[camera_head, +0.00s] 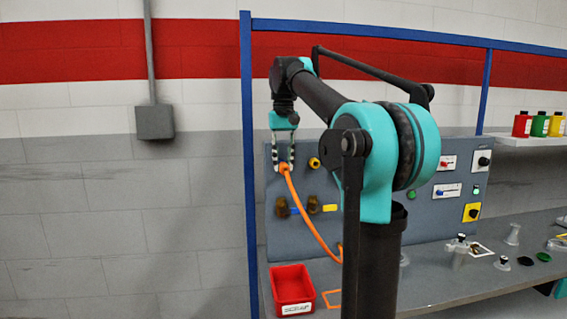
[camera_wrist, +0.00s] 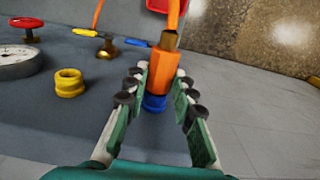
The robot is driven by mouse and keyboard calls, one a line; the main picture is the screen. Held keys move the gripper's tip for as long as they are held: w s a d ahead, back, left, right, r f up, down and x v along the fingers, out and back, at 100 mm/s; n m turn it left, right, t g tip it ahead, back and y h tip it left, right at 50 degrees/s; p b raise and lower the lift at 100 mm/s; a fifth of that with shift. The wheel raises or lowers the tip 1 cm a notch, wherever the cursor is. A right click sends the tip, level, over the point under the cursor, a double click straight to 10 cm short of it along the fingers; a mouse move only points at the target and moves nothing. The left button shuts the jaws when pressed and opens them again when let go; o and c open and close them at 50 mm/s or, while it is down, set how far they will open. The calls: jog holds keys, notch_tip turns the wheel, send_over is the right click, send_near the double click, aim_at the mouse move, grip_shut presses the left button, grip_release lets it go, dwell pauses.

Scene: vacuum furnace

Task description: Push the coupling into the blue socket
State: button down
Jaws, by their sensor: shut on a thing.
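The orange coupling (camera_wrist: 160,72) is between the two fingers of my gripper (camera_wrist: 163,80) in the wrist view, and the gripper is shut on it. Its lower end meets the blue socket (camera_wrist: 155,103) on the grey panel. I cannot tell how deep it sits in the socket. A brass end (camera_wrist: 169,41) joins the coupling to the orange hose (camera_wrist: 173,14). In the head view my gripper (camera_head: 285,160) is at the panel's upper left with the coupling (camera_head: 285,168) at its fingertips, and the blue socket is hidden there.
A yellow socket (camera_wrist: 69,83) is left of the blue one in the wrist view. A gauge (camera_wrist: 18,61), a red handwheel (camera_wrist: 26,23) and valves with blue and yellow handles are near. The hose (camera_head: 305,215) hangs down the panel (camera_head: 400,240). A red tray (camera_head: 278,300) stands on the bench.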

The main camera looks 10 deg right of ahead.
jog(key=shift+w, duration=0.1)
jog(key=c, duration=1.2)
grip_release()
notch_tip(320, 180, up, 12)
